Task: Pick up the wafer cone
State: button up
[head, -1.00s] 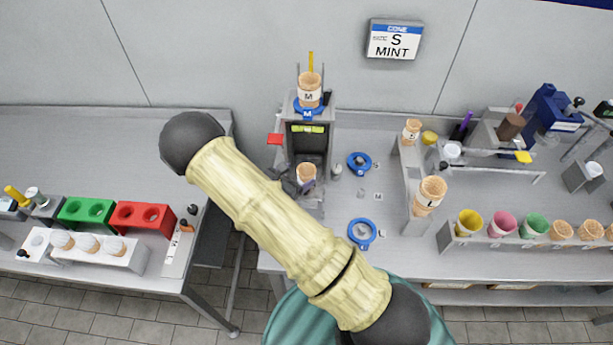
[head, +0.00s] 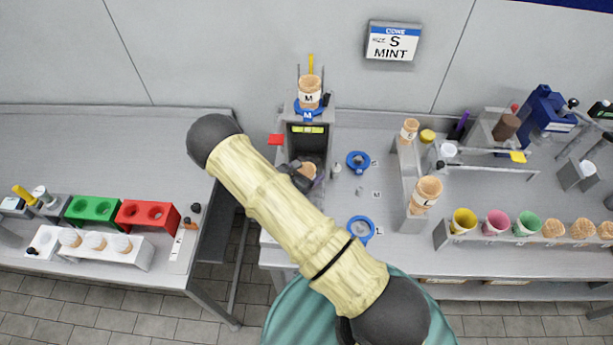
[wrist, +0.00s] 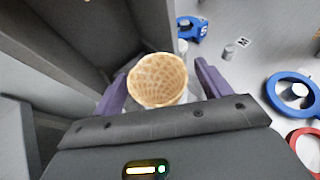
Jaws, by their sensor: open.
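A wafer cone (wrist: 158,80) with a tan grid pattern stands mouth up between the two purple fingers of my gripper (wrist: 164,88) in the wrist view. The fingers are open, one on each side, with a narrow gap visible at the right. The cone's lower part is hidden by the gripper body. In the head view the cone (head: 308,170) shows at the mouth of the grey dispenser (head: 322,150), partly covered by my gripper (head: 300,172).
The dispenser's grey walls stand close on the left in the wrist view. Blue rings (head: 361,231) lie on the counter to the right. Other cone stacks (head: 426,190) and a rack of coloured cups (head: 497,222) stand further right. A sign (head: 394,40) reads S MINT.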

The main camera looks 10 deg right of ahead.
dwell(0.3)
jog(key=c, duration=0.7)
jog(key=shift+c, duration=0.3)
jog(key=shift+r+b, duration=0.3)
jog(key=shift+r, duration=0.5)
notch_tip(320, 180, up, 10)
jog(key=b, duration=0.3)
jog(key=s+a+b, duration=0.5)
jog(key=s+a, duration=0.6)
jog(key=a, duration=0.3)
jog(key=shift+r+b, duration=0.25)
jog(key=shift+b, duration=0.1)
jog(key=shift+a, duration=0.1)
